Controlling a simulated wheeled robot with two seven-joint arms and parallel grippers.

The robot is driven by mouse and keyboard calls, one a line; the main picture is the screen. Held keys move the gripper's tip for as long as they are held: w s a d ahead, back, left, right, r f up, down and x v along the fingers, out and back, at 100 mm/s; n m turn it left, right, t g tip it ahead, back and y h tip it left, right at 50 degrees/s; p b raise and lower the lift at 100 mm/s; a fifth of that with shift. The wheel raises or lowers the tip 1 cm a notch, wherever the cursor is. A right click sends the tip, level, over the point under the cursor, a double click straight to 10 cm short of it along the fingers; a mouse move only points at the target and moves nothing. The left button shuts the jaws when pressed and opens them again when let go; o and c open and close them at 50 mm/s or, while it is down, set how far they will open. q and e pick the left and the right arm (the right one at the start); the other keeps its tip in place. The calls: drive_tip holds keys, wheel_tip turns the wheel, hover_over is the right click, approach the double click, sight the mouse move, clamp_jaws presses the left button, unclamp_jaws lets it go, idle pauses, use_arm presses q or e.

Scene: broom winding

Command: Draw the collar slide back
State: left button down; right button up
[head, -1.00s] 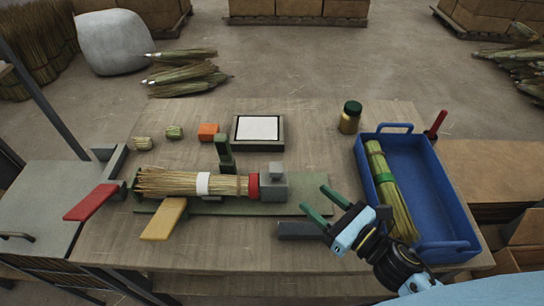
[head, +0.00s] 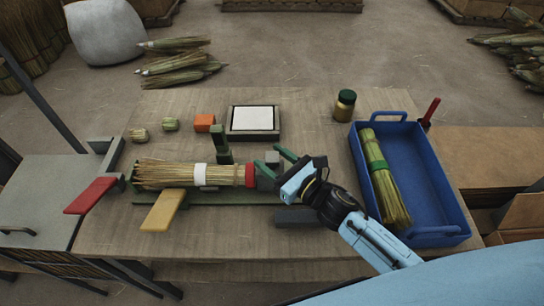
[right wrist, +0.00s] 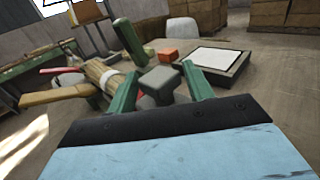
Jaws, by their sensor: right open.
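The grey collar slide (head: 265,155) with its raised knob sits at the right end of the green winding bed (head: 270,198). The red collar (head: 250,174) is beside it, around the right end of the straw bundle (head: 168,174). My right gripper (head: 270,160) is open at the slide, partly hiding it in the head view. In the right wrist view, the knob (right wrist: 160,82) shows between the two green fingers, with visible gaps on both sides; I cannot tell how deep it lies between them. My left gripper is not in view.
A green post (head: 220,146) stands behind the bundle, close to my fingers. A yellow lever (head: 163,211) and a red lever (head: 90,195) stick out in front. A blue tray (head: 438,190) with a bound broom is at right. A white-topped pad (head: 253,120) lies behind.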

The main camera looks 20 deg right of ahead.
drive_tip(key=shift+w+a, duration=0.1)
drive_tip(key=shift+w, duration=0.1)
clamp_jaws()
drive_tip(key=s+d+b, duration=0.1)
drive_tip(key=d, duration=0.5)
drive_tip(key=shift+s, duration=0.35)
drive_tip(key=shift+d, duration=0.1)
unclamp_jaws()
drive_tip(key=shift+s+d, duration=0.1)
